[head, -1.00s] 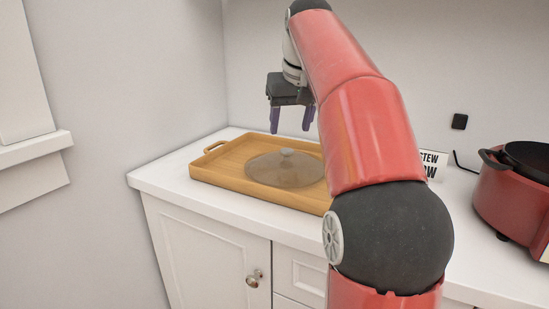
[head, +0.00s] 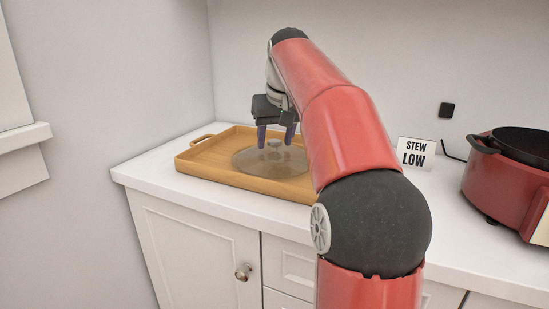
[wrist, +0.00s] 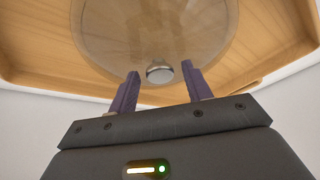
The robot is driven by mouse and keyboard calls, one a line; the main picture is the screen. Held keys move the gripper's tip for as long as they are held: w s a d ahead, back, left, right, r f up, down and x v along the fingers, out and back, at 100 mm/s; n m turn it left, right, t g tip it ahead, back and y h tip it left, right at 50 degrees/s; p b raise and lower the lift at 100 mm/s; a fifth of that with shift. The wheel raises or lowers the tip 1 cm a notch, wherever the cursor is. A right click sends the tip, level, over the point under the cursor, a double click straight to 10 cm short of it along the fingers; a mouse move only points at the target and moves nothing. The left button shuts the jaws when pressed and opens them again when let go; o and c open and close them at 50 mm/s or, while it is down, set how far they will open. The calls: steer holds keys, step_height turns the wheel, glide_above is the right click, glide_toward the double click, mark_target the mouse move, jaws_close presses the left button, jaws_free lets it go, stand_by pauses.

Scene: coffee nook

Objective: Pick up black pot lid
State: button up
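The pot lid (head: 246,163) lies on the wooden tray (head: 196,160). It looks like clear, brownish glass rather than black, with a small grey knob (head: 274,143) on top. My gripper (head: 276,141) is above the lid, pointing down, with its purple fingers apart on either side of the knob. In the wrist view my gripper (wrist: 162,80) is open and empty, and the knob (wrist: 159,72) shows between and just beyond the fingertips. I cannot tell whether the fingertips reach down to the knob's height. The lid (wrist: 120,35) shows behind it.
The tray stands on a white counter (head: 150,178) near its left end. A red cooker (head: 505,190) with a black inner pot stands at the right. A "STEW LOW" sign (head: 416,152) stands by the wall. My arm hides part of the counter.

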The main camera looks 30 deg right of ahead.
jaws_close()
